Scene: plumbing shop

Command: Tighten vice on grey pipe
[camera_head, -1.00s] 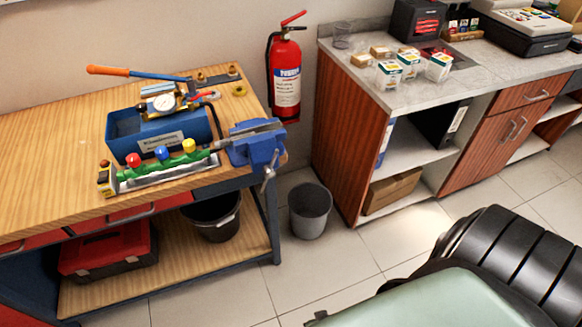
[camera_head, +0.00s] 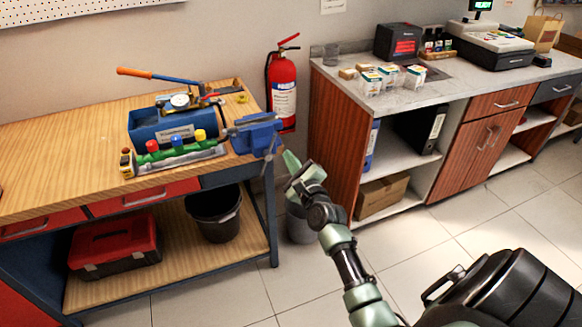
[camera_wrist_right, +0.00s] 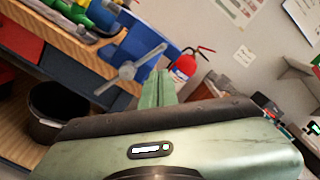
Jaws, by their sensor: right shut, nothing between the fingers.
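The blue vice (camera_head: 262,137) is fixed at the right end of the wooden workbench. A grey pipe (camera_head: 247,126) appears to lie across its top; whether the jaws press on it cannot be told. The vice's grey handle (camera_wrist_right: 128,70) hangs on its front side, to the left of my fingers in the right wrist view. My right gripper (camera_head: 291,162) is just right of the vice in the head view, fingers shut and empty. In the right wrist view its green fingers (camera_wrist_right: 158,88) point up toward the vice, apparently apart from the handle. My left gripper is out of view.
The workbench (camera_head: 60,150) holds a blue box (camera_head: 165,128) and a green manifold with coloured knobs (camera_head: 178,150). A fire extinguisher (camera_head: 283,90) hangs behind the vice. A grey bin (camera_head: 298,225) stands on the floor, partly behind my arm. A counter (camera_head: 360,95) stands right.

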